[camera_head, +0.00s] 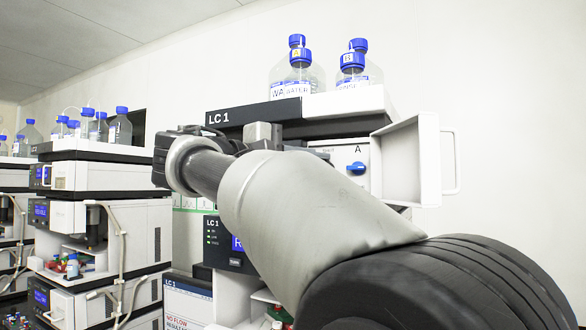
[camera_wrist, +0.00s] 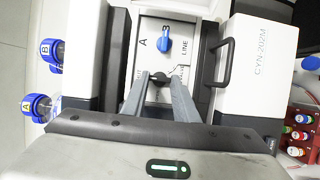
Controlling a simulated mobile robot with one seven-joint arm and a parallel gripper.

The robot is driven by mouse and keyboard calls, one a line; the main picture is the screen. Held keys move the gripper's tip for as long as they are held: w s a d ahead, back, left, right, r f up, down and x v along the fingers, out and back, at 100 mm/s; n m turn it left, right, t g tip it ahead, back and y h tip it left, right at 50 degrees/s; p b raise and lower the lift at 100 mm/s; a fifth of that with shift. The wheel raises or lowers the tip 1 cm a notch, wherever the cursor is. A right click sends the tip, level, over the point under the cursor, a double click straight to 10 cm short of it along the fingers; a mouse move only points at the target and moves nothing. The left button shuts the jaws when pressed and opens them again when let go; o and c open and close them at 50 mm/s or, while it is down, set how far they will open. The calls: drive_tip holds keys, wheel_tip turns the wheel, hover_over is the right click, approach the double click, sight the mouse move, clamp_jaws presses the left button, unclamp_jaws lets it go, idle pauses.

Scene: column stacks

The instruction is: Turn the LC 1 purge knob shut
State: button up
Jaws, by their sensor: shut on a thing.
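In the wrist view, a small dark knob (camera_wrist: 159,76) sits on the pale panel of the LC 1 stack, below a blue knob in the picture. I take it for the purge knob; the small print around it is partly covered and hard to read. My gripper (camera_wrist: 161,84) has one grey finger on each side of it and is shut on it. The knob's exact turn angle is hard to tell. In the head view my arm and gripper cover the dark knob.
The blue selector knob (camera_wrist: 165,39) is close by; it also shows in the head view (camera_head: 357,168). An open white door (camera_head: 405,163) stands out to the right. Bottles (camera_head: 300,70) stand on top. Another stack (camera_head: 100,170) is at left.

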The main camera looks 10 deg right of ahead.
drive_tip(key=o, duration=0.8)
drive_tip(key=p+v, duration=0.1)
drive_tip(key=v, duration=1.6)
drive_tip(key=shift+a, duration=0.25)
